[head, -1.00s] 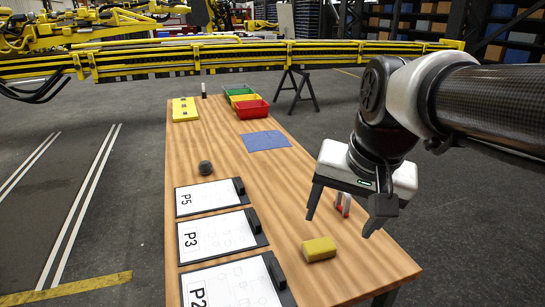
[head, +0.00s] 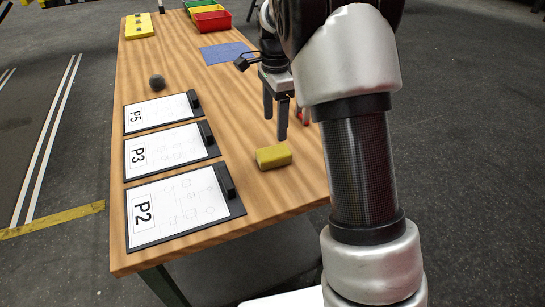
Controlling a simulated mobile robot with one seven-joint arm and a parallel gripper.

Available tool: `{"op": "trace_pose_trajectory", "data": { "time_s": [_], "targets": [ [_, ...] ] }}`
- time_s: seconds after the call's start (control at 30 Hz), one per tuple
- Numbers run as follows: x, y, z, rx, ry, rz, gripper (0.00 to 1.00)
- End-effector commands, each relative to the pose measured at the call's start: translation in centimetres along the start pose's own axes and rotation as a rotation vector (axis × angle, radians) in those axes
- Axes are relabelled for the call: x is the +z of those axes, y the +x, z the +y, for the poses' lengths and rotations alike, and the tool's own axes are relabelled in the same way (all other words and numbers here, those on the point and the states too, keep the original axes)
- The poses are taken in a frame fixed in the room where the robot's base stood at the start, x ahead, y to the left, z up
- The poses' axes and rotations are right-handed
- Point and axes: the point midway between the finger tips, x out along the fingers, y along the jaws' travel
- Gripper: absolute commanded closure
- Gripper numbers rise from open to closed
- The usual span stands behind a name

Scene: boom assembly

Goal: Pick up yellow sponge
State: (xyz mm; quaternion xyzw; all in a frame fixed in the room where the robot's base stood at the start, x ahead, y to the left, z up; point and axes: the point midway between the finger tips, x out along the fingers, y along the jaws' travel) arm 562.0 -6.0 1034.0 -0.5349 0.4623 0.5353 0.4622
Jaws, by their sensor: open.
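The yellow sponge (head: 273,156) lies flat on the wooden table near its right front part, to the right of the P3 board. My gripper (head: 276,127) points down just behind and above the sponge. Its two fingers are apart with nothing between them. The fingertips appear apart from the sponge, though the exact height is hard to tell. The arm comes in from the right and hides part of the table's right edge.
Boards marked P5 (head: 160,112), P3 (head: 168,151) and P2 (head: 181,209) lie along the left side. A dark ball (head: 157,82), a blue cloth (head: 226,53), a red bin (head: 212,21) and a yellow block (head: 139,26) are farther back. A red item (head: 304,116) is partly hidden beside my gripper.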

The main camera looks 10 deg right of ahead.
Motion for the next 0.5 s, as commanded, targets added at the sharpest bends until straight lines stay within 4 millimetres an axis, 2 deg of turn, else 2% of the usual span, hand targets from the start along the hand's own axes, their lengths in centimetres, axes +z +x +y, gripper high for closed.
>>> {"op": "trace_pose_trajectory", "data": {
  "time_s": [0.03,0.2,0.5],
  "targets": [
    [0.0,1.4,0.1,0.005,0.0,-0.001,0.3],
    [0.0,4.7,0.1,0.003,0.0,0.0,0.3],
    [0.1,7.0,0.1,0.001,-0.001,0.0,0.3]
  ]
}}
